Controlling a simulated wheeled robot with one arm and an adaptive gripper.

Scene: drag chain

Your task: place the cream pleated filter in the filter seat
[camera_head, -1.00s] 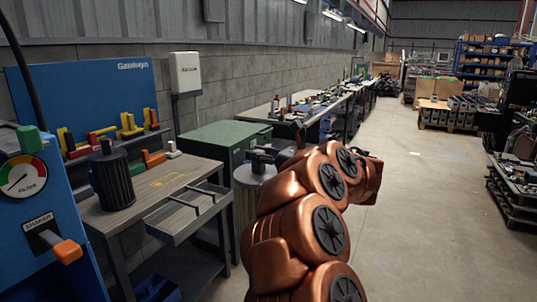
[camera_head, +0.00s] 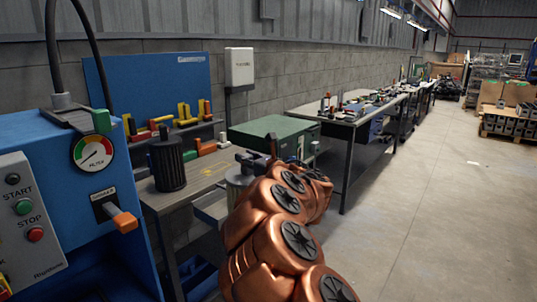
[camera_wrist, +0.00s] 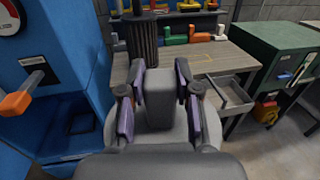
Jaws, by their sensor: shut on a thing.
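The cream pleated filter (camera_head: 238,181) hangs under my gripper (camera_head: 258,161) in the head view, partly hidden by my copper arm. In the wrist view, the filter's pale round top (camera_wrist: 112,130) shows below my gripper (camera_wrist: 159,96). The two purple-padded fingers stand on either side of a grey block on it, and the gripper is shut on the filter. The blue filter machine (camera_head: 75,150) stands at the left, with a gauge and an orange-handled lever (camera_head: 122,220). A recess (camera_wrist: 75,118) opens low in its front; I cannot make out the seat inside.
A dark pleated cylinder (camera_head: 168,165) stands on the workbench (camera_head: 205,172), with coloured blocks on a shelf behind. An open drawer (camera_wrist: 232,98) juts from the bench. A green cabinet (camera_head: 272,133) stands beyond. The floor (camera_head: 420,200) at the right is clear.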

